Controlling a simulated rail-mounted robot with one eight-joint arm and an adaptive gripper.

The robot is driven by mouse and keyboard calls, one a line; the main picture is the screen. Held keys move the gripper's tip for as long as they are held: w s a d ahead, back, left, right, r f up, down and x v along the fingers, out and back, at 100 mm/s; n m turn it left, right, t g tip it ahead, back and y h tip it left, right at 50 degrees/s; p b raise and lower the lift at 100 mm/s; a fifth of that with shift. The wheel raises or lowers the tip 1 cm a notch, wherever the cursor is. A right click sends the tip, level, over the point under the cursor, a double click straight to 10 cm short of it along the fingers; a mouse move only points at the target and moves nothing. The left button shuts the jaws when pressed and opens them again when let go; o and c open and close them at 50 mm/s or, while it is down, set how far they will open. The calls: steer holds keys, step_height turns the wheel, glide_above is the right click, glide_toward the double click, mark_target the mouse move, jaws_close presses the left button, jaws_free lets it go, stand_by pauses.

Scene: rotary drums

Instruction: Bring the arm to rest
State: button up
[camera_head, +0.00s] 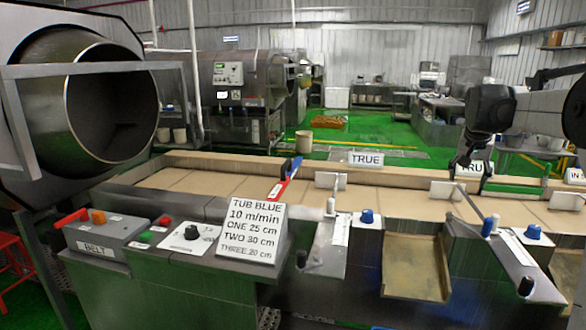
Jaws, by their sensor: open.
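My gripper (460,165) hangs from the arm at the right of the head view, over the far side of the conveyor belt, in front of a partly covered white sign. Its dark fingers point down and are apart, with nothing visible between them. My arm enters from the right edge, with a dark wrist (490,108) and a pale link behind it. The belt (375,197) is tan and runs across the picture below the gripper.
White TRUE sign (366,159) stands at the belt's far edge. White diverter blocks (330,181) and a red-blue lever (284,178) rise over the belt. Control box (105,234), instruction card (252,232) and tan chute (415,268) are nearer. A big drum (110,95) fills the left.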

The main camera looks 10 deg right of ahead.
steer(key=s+a+n+t, duration=0.15)
steer(key=s+a, duration=0.25)
steer(key=a, duration=0.5)
steer(key=s+a+f+n+y, duration=0.15)
steer(key=s+a, duration=0.25)
steer(key=a, duration=0.4)
steer(key=s+a+n+t, duration=0.15)
steer(key=s+a, duration=0.25)
steer(key=a, duration=0.5)
steer(key=s+a+f+n+y, duration=0.1)
steer(key=s+a+f+n, duration=0.1)
steer(key=s+a+f, duration=0.4)
steer(key=s+a+f+n+y+b, duration=0.1)
steer(key=s+a+f+n, duration=0.1)
steer(key=s+a+f, duration=0.4)
steer(key=s+a, duration=0.3)
steer(key=s, duration=0.2)
steer(key=shift+s+f, duration=0.25)
steer(key=shift+s, duration=0.05)
